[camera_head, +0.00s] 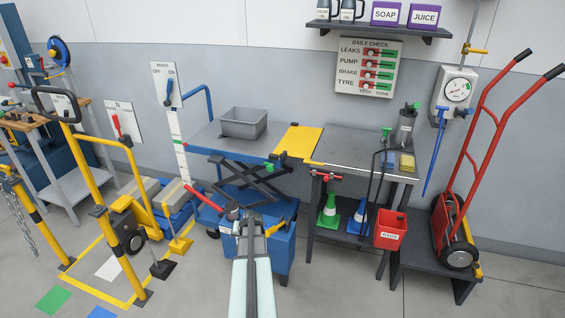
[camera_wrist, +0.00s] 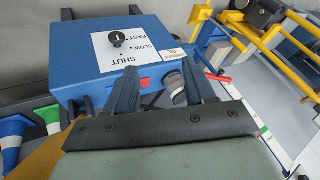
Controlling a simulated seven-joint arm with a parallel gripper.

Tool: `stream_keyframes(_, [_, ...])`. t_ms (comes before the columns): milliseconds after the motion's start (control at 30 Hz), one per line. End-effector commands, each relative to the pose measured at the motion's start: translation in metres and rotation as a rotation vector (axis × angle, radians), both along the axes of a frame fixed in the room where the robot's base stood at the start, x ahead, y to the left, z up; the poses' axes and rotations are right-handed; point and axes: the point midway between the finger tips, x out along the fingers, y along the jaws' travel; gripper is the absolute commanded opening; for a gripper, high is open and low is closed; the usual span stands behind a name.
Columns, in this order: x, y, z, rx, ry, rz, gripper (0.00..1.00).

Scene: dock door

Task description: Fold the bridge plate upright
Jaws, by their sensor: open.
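The yellow bridge plate (camera_head: 299,141) lies about flat between the lift table's top and the grey bench. The blue box (camera_wrist: 135,50) with a black knob lies beyond the fingers. A yellow-brown surface at the lower left there cannot be identified.
The lift table (camera_head: 205,138) carries a grey bin (camera_head: 244,122). The bench (camera_head: 345,150) holds a dark canister (camera_head: 406,127) and has cones beneath. A red bucket (camera_head: 390,230) hangs at its front right. Yellow rails (camera_head: 95,215) stand left, a red hand truck (camera_head: 478,130) right.

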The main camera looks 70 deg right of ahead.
Motion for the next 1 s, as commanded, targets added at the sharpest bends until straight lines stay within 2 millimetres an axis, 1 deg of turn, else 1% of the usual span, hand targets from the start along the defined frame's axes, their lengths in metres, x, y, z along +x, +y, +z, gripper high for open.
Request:
stream_keyframes(33, [0.005,-0.031,0.015,-0.065,-0.048,-0.030,0.54])
stream_keyframes(100, [0.012,-0.064,0.038,-0.162,-0.109,-0.065,0.54])
stream_keyframes(167, [0.019,-0.088,0.056,-0.244,-0.155,-0.093,0.54])
stream_keyframes(200, [0.024,-0.103,0.068,-0.300,-0.182,-0.112,0.54])
stream_keyframes(300, [0.028,-0.139,0.095,-0.441,-0.236,-0.175,0.54])
stream_keyframes(367, [0.026,-0.157,0.106,-0.526,-0.254,-0.218,0.54])
stream_keyframes(400, [0.022,-0.168,0.114,-0.582,-0.261,-0.251,0.54])
stream_keyframes(467, [0.015,-0.183,0.126,-0.666,-0.262,-0.302,0.54])
stream_keyframes(500, [0.008,-0.191,0.134,-0.722,-0.256,-0.339,0.54])
stream_keyframes(633, [-0.020,-0.210,0.158,-0.892,-0.200,-0.458,0.54])
stream_keyframes(700, [-0.036,-0.215,0.169,-0.971,-0.150,-0.511,0.54])
stream_keyframes(800, [-0.056,-0.219,0.180,-1.063,-0.068,-0.563,0.54])
stream_keyframes(900, [-0.068,-0.220,0.189,-1.134,0.016,-0.579,0.54])
stream_keyframes(1000, [-0.072,-0.220,0.193,-1.167,0.073,-0.566,0.54])
